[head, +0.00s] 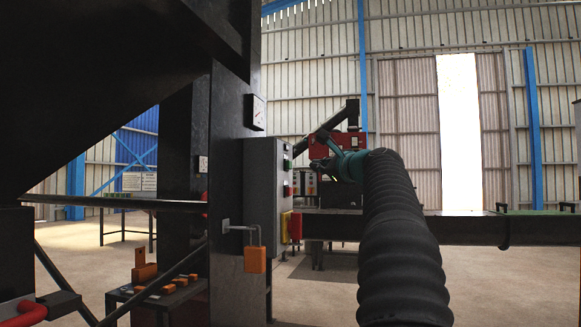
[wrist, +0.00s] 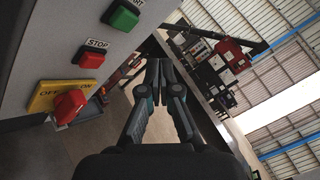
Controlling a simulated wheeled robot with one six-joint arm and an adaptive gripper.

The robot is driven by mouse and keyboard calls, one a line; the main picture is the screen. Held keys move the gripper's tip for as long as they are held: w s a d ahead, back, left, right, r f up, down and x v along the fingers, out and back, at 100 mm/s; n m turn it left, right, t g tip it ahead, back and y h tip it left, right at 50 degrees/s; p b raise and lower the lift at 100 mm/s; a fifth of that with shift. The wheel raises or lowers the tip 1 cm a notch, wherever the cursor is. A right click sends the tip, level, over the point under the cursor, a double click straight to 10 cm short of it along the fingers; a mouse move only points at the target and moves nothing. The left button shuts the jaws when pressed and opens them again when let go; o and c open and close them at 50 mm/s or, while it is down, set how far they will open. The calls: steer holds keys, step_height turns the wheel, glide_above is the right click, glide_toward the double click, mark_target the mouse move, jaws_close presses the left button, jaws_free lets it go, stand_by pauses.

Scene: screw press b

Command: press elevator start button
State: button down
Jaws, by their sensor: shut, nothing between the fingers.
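A grey control box (head: 265,190) is on the dark machine column in the head view. Its green button (head: 287,164) sits at the top, a red button (head: 288,190) below, and a yellow-and-red switch (head: 291,226) at the bottom. In the wrist view the green button (wrist: 122,17) is at the top left, its label partly cut off. Below it are the red STOP button (wrist: 91,60) and the yellow switch plate with a red knob (wrist: 66,101). My gripper (wrist: 159,64) is shut and empty, to the right of the panel and apart from the buttons.
An orange padlock (head: 255,259) hangs on a bracket at the box's left. A dark beam (head: 470,229) runs across the right. A red box (head: 340,146) stands behind my arm. Open floor lies beyond.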

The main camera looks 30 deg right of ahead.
steer(key=shift+w+a+p, duration=0.35)
steer(key=shift+w+a, duration=0.85)
steer(key=shift+w, duration=0.2)
steer(key=shift+w+a, duration=0.1)
steer(key=shift+w, duration=0.05)
stand_by(0.4)
steer(key=shift+w+a, duration=0.2)
steer(key=shift+w+a+p, duration=0.25)
steer(key=shift+w+p, duration=0.1)
stand_by(1.0)
steer(key=shift+s+d, duration=0.1)
stand_by(0.3)
steer(key=shift+s+d, duration=0.45)
steer(key=shift+s, duration=0.1)
steer(key=shift+s, duration=0.1)
steer(key=shift+s+d, duration=1.65)
steer(key=shift+s, duration=0.2)
